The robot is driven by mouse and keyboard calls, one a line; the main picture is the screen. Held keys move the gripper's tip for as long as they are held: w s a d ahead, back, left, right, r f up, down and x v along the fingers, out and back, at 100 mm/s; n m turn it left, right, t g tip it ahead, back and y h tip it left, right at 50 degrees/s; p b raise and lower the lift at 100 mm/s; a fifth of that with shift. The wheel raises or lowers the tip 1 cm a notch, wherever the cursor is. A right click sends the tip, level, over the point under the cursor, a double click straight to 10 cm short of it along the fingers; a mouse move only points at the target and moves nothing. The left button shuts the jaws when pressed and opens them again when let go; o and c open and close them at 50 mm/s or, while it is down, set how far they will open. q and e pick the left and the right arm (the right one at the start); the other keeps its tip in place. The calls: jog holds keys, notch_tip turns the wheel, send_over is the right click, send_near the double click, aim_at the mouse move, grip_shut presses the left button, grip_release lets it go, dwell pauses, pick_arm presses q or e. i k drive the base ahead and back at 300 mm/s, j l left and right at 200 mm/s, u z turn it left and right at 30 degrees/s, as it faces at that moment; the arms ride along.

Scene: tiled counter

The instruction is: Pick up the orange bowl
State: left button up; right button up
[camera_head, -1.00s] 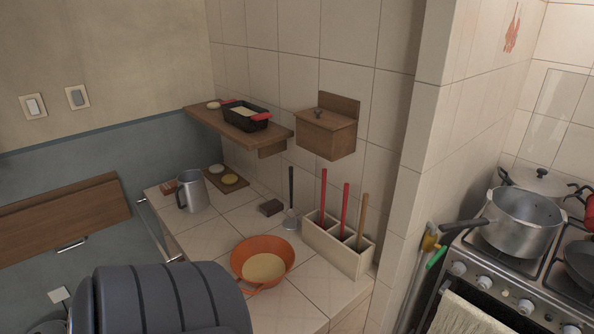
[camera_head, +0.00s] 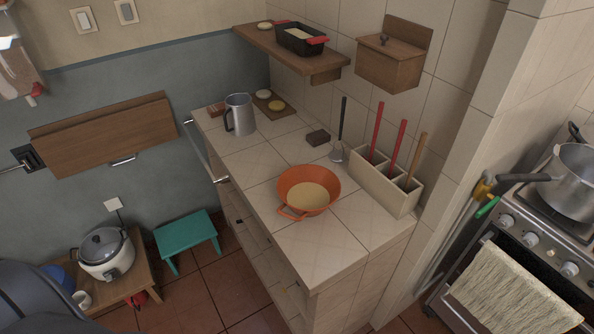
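The orange bowl (camera_head: 308,190) sits upright on the white tiled counter (camera_head: 314,253), near its front end. It has a loop handle at its lower left and a pale tan inside bottom. Nothing touches it from above. Neither of my grippers shows in the head view. Only a dark rounded part of my own body shows at the lower left corner.
A utensil box (camera_head: 384,183) stands just right of the bowl. A metal jug (camera_head: 240,115), a dark brown block (camera_head: 318,137) and a small board (camera_head: 275,104) are farther back. A wall shelf (camera_head: 290,52) and wooden wall box (camera_head: 390,65) overhang. A green stool (camera_head: 187,238) stands left.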

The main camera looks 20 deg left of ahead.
aim_at(308, 191)
jog(key=u, duration=0.6)
jog(key=z, duration=1.6)
jog(key=u, duration=1.6)
jog(key=k+l, duration=0.4)
